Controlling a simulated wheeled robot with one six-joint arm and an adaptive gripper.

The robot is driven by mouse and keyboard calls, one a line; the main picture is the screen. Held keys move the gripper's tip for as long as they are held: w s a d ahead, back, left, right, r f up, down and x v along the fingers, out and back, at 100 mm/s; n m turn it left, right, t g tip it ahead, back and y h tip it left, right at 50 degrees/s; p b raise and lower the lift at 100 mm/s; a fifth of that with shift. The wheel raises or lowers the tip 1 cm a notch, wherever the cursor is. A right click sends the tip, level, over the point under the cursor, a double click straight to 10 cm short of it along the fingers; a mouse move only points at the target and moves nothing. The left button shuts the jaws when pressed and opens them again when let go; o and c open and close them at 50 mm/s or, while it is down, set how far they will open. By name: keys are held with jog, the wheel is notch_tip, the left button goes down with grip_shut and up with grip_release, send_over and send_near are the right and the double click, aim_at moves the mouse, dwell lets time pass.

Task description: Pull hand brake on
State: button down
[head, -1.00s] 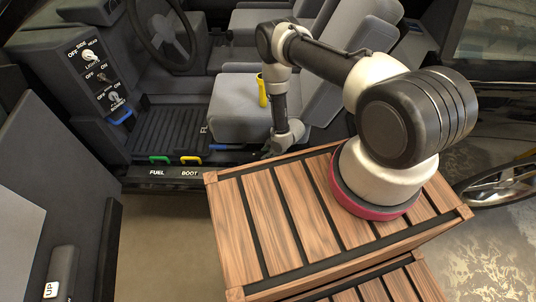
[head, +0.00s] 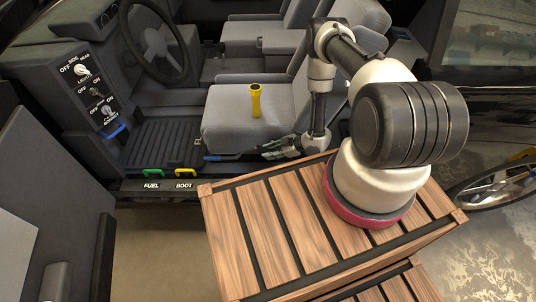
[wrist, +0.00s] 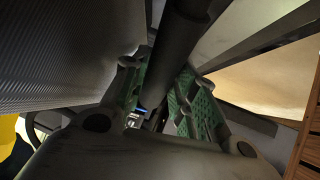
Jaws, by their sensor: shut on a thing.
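A dark lever with a blue end (head: 213,157), which looks like the hand brake, lies low along the sill side of the grey front seat (head: 250,120). My gripper (head: 265,152) is low beside the seat, to the right of the blue end, with its fingers pointing left. In the wrist view a dark round bar (wrist: 180,40) passes between the two green-padded fingers (wrist: 160,88), and my gripper is shut on it. A small blue patch shows beyond the fingers. The fingers hide part of the lever, and its exact angle is hard to tell.
A yellow torch-like object (head: 255,100) stands on the seat. The green FUEL (head: 152,173) and yellow BOOT (head: 187,172) handles sit on the sill to the left. A switch panel (head: 98,92), the steering wheel (head: 155,43) and the open door (head: 50,200) are further left.

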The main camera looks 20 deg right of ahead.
jog(key=shift+d+r, duration=0.1)
dwell(0.3)
jog(key=c, duration=1.1)
grip_release()
jog(key=shift+c, duration=0.2)
jog(key=shift+r, duration=0.1)
notch_tip(320, 180, up, 10)
jog(key=shift+s, duration=0.1)
